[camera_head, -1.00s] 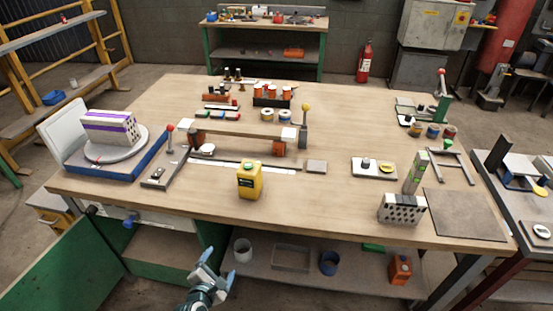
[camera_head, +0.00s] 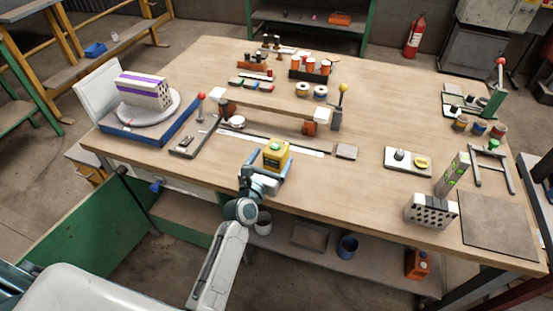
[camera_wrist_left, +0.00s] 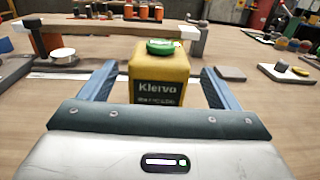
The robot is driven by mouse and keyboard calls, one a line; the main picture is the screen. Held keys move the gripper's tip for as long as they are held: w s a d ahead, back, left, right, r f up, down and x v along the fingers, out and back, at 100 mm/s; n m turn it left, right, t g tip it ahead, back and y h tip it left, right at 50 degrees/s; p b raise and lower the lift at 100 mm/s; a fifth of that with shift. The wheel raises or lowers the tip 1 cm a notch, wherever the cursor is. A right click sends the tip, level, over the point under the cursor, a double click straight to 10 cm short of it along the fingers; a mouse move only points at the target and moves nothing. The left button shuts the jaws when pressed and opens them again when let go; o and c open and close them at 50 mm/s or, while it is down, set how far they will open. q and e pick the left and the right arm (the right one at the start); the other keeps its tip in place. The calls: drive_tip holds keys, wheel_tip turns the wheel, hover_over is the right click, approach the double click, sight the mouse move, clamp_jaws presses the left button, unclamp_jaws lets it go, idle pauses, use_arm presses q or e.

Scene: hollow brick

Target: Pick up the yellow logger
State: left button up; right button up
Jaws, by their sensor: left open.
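The yellow logger (camera_head: 277,154) is a small yellow canister with a green cap and a dark label. It stands upright near the front edge of the wooden workbench (camera_head: 330,188). My left gripper (camera_head: 264,165) is open, with its blue fingers on either side of the logger. In the left wrist view the logger (camera_wrist_left: 158,75) stands between the two fingers (camera_wrist_left: 158,88), with a gap visible on each side. Its lower part is hidden behind the gripper's body. My right gripper is not in view.
Behind the logger is a raised wooden bar on brick supports (camera_head: 309,128). A red-knobbed lever (camera_head: 201,106) and a turntable with a striped brick (camera_head: 145,91) are to the left. A grey dish board (camera_head: 408,160) and a perforated brick (camera_head: 430,211) are to the right. Bench between is clear.

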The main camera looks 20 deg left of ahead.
sight(276, 151)
use_arm(q)
drive_tip(key=w, duration=0.4)
drive_tip(key=shift+w+d+f, duration=0.15)
drive_tip(key=shift+f, duration=0.1)
drive_tip(key=shift+r, duration=0.1)
drive_tip(key=shift+c, duration=0.6)
drive_tip(key=c, duration=1.1)
drive_tip(key=shift+c, duration=0.2)
drive_tip(key=shift+r, duration=0.1)
